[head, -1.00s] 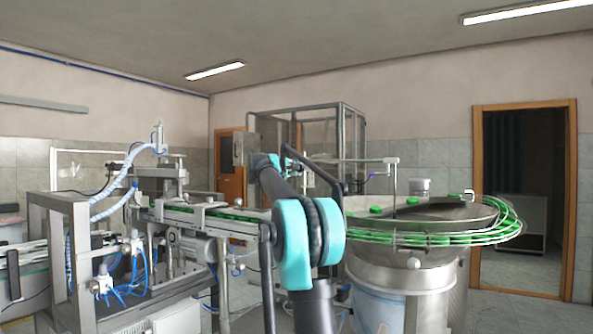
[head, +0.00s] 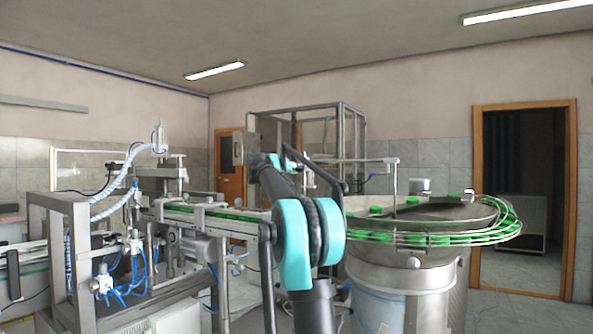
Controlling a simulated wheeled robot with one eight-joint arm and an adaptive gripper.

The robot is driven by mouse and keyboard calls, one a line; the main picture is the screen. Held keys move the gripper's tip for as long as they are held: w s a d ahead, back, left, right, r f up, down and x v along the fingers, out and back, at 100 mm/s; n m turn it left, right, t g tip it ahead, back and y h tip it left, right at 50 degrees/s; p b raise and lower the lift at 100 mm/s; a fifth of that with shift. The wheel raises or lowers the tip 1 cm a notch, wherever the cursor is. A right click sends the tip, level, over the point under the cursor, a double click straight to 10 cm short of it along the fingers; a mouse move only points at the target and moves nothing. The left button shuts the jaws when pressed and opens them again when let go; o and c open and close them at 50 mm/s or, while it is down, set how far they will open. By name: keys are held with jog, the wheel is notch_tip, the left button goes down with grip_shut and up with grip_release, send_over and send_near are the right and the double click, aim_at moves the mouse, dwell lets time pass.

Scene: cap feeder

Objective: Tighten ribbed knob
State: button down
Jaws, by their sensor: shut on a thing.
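My arm rises from the bottom centre with a large teal and black joint, and its dark forearm leads up and away to a farther joint. I cannot make out my gripper; the arm's far end is hidden or lost among the machinery. I cannot pick out a ribbed knob with certainty. The cap feeder's steel bowl (head: 455,216) stands right of my arm, with green caps in it and along its curved outer rail. A small pale knob-like part (head: 413,262) shows on the bowl's near side, but its ribs cannot be told.
A conveyor (head: 190,216) carrying green caps runs left of my arm. A metal frame (head: 60,215) with blue hoses fills the left. A tall framed enclosure (head: 345,135) stands behind my arm. Floor shows at right before the open doorway (head: 525,195).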

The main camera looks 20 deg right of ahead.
jog(key=shift+m, duration=1.6)
jog(key=c, duration=1.2)
grip_release()
jog(key=v, duration=1.2)
